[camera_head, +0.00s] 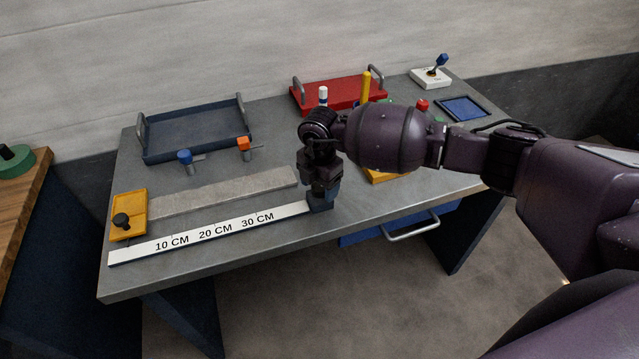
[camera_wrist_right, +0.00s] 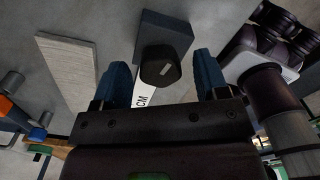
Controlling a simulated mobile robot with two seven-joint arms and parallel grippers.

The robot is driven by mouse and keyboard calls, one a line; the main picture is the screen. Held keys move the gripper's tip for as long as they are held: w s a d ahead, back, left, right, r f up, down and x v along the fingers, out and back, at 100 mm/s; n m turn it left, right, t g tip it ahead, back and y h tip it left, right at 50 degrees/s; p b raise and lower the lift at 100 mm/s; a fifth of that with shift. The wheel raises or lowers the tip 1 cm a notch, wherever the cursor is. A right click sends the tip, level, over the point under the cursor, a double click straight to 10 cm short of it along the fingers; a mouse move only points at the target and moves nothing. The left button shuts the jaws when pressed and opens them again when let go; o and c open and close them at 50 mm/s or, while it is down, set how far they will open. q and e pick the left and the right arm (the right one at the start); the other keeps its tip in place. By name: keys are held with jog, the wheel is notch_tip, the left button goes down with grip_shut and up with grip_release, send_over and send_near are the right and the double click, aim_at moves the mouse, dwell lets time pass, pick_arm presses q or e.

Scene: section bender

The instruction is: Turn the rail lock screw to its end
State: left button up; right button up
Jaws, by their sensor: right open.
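The rail lock screw (camera_wrist_right: 160,68) shows in the right wrist view as a dark round knob with a pale mark on its face. It sits on a dark block (camera_wrist_right: 168,30) at the end of the white ruler rail (camera_head: 205,234). My right gripper (camera_head: 321,192) is above the rail's right end, pointing down. In the right wrist view its two blue fingers (camera_wrist_right: 161,76) are open, one on each side of the knob, with visible gaps. In the head view the gripper hides the knob. My left gripper is not in view.
A grey bar (camera_head: 222,193) lies behind the rail, beside a yellow block with a black knob (camera_head: 122,221). A blue tray (camera_head: 195,137), a red tray (camera_head: 340,93) and small blue and orange-topped pegs (camera_head: 243,143) stand farther back. A drawer handle (camera_head: 413,228) protrudes at the front.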

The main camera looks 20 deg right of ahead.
jog(key=c, duration=0.9)
